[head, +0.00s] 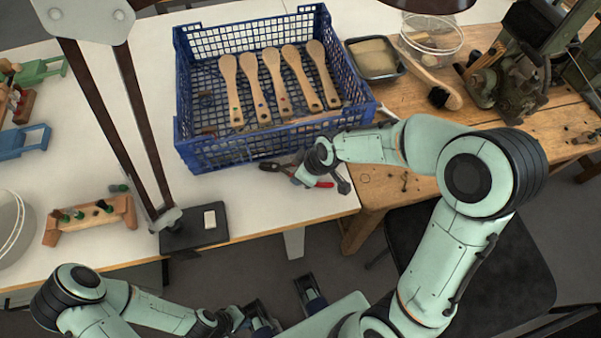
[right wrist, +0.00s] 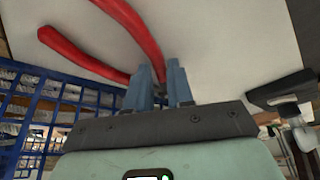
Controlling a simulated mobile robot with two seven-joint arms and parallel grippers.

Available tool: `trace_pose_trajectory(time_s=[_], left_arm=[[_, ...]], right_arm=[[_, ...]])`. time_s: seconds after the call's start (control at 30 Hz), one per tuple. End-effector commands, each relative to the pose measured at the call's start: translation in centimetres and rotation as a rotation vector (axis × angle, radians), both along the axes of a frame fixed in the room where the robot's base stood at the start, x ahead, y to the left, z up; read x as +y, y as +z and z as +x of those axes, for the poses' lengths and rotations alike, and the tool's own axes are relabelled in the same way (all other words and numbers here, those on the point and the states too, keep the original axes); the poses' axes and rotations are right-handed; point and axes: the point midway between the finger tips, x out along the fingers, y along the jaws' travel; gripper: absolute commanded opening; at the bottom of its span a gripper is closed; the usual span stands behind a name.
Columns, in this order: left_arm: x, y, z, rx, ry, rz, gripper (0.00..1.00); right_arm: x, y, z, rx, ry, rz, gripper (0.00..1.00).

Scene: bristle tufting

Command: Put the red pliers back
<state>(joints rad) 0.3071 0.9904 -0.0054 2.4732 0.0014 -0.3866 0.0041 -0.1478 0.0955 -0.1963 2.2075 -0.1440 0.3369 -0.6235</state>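The red pliers (head: 324,184) are at the white table's front edge, below the blue crate, mostly hidden by my right gripper (head: 306,174) in the head view. In the right wrist view the red handles (right wrist: 142,35) spread away from the fingers. They converge at my right gripper's two blue-grey fingers (right wrist: 160,85), which are close together on the pliers near their joint. The jaws are hidden. My left gripper (head: 286,306) is open and empty, low in front of the table.
A blue crate (head: 205,159) holding several wooden spoons stands behind my right gripper. A dark-handled tool (head: 270,166) and a grey tool (head: 343,185) lie close beside it. A wooden rack (head: 90,222) and a lamp base (head: 194,237) stand left. A wooden workbench (head: 375,188) adjoins right.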

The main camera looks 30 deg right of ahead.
Motion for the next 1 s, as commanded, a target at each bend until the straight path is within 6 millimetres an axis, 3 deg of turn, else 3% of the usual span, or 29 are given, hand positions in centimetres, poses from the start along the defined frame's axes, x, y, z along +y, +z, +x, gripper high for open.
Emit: trace_pose_trajectory(time_s=[0.33,0.47,0.8,1.0], left_arm=[[0.0,0.1,0.0,0.0,0.0,0.0,0.0],[0.0,0.4,0.0,0.001,0.0,0.0,0.0],[0.0,1.5,0.3,-0.003,0.0,0.0,0.0],[0.0,1.8,0.5,-0.005,0.0,-0.001,0.0]], right_arm=[[0.0,0.1,0.0,0.0,0.0,0.0,0.4],[-0.2,1.0,-0.2,-0.003,0.0,0.001,0.4],[-1.7,7.5,-2.3,-0.005,-0.002,0.001,0.4],[-2.4,10.4,-3.4,-0.004,-0.001,0.0,0.4]])
